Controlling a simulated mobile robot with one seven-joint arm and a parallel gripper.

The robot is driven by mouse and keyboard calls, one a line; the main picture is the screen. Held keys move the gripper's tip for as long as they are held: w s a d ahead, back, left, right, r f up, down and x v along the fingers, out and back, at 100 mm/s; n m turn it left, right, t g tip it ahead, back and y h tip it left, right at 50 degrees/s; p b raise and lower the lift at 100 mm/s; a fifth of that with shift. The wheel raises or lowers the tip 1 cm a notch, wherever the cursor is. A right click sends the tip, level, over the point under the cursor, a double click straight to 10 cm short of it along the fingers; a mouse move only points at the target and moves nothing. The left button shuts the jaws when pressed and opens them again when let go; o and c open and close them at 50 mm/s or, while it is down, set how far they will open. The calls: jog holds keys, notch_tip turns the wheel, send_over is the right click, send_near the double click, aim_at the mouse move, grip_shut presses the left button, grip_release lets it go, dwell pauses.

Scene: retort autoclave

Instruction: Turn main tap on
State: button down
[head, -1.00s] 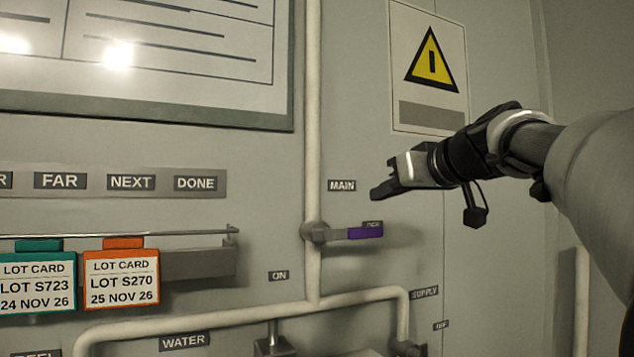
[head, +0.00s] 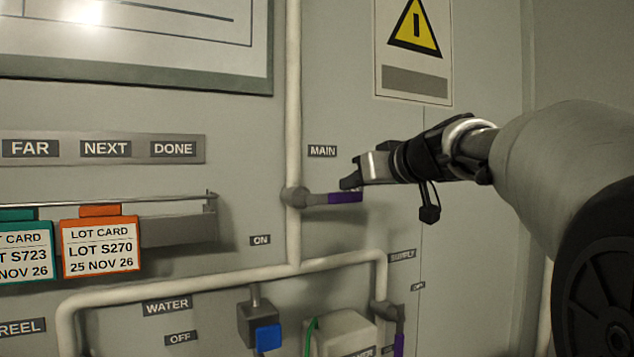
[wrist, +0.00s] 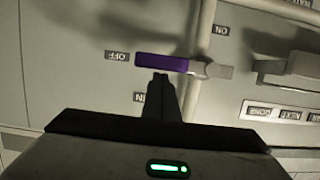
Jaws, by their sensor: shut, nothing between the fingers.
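The main tap's purple lever (head: 345,197) points right, level, from its grey valve (head: 296,196) on the white vertical pipe. The MAIN label (head: 322,151) is above it, and the ON label (head: 260,240) is below left. My gripper (head: 350,184) is shut and empty, just above the lever's outer half. In the wrist view the lever (wrist: 162,62) lies just ahead of my gripper's fingertips (wrist: 160,76), beside the OFF label (wrist: 117,56). I cannot tell whether the fingertips touch the lever.
A second purple lever (head: 399,345) hangs down at the supply valve on the lower right. A rail with lot cards (head: 100,245) is at the left. A blue-knobbed fitting (head: 268,337) and a pale box (head: 345,335) are below.

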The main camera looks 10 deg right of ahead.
aim_at(355, 201)
jog(key=shift+f, duration=0.15)
jog(key=f+m+b, duration=0.2)
jog(key=b, duration=0.1)
jog(key=f+m+y+b, duration=0.1)
jog(key=b, duration=0.1)
jog(key=shift+w+d+f, duration=0.15)
jog(key=shift+d+f, duration=0.2)
jog(key=s+a+f+m+y+b, duration=0.2)
jog(key=a+f+m+b, duration=0.3)
jog(key=m+b, duration=0.6)
jog(key=shift+s+a+f+y+b, duration=0.2)
jog(key=shift+f+y+b, duration=0.65)
jog(key=shift+f, duration=0.5)
jog(key=shift+a, duration=0.1)
jog(key=shift+w, duration=0.1)
